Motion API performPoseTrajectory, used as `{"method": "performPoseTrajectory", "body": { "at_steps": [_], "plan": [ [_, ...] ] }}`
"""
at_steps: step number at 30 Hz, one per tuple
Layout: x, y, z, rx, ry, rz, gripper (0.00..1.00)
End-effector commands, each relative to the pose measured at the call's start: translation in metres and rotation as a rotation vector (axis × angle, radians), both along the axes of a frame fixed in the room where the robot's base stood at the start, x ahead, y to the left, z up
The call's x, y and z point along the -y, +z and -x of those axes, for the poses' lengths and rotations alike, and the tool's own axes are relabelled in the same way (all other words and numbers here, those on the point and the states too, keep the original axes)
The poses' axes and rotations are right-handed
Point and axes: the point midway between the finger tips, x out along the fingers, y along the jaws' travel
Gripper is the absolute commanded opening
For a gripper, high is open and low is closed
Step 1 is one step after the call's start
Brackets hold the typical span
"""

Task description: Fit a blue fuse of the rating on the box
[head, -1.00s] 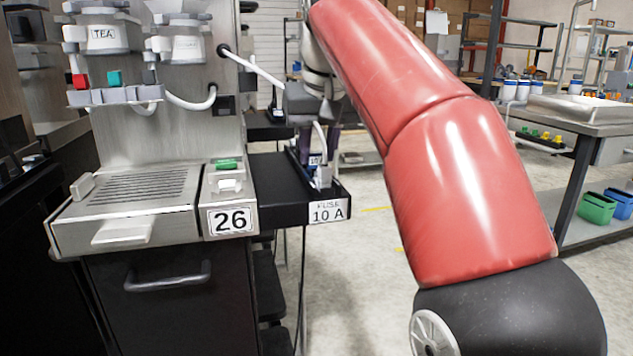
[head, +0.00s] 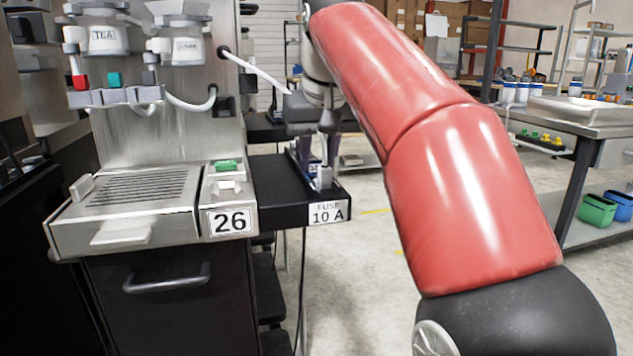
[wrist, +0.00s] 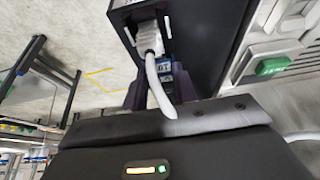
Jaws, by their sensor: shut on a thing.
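A black fuse box (head: 285,190) labelled "FUSE 10 A" sits at the right of the machine marked 26. In the wrist view my dark purple fingers (wrist: 163,88) are closed on a small blue fuse (wrist: 166,72) with a partly readable label that seems to start with "10". A white plug (wrist: 150,42) with a white cable stands in the box beside the fuse, and the cable passes in front of it. The fuse's lower end is hidden, so I cannot tell whether it is seated.
The machine (head: 130,210) with a drip tray and a green button (head: 228,166) stands close at the left. A white hose (head: 255,70) runs from its panel towards my gripper. A table (head: 575,125) with green and blue bins (head: 598,210) below is at the right.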

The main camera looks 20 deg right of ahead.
Motion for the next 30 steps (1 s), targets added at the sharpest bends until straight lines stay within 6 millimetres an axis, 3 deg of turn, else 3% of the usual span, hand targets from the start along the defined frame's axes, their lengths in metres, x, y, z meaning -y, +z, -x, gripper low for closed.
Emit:
{"method": "performPoseTrajectory", "body": {
  "at_steps": [5,6,11,17,20,30],
  "plan": [
    [0.0001,-0.0013,-0.0001,-0.003,0.0,0.0,0.02],
    [0.0002,-0.0013,-0.0001,-0.003,0.0,0.0,0.3],
    [0.0001,-0.001,-0.0001,-0.003,0.0,0.0,0.51],
    [0.0,-0.0006,0.0,-0.002,0.0,0.0,0.53],
    [0.0,-0.0005,0.0,-0.001,0.0,0.0,0.62],
    [0.0,0.0077,0.0001,-0.001,0.0,0.0,0.62]
  ]
}}
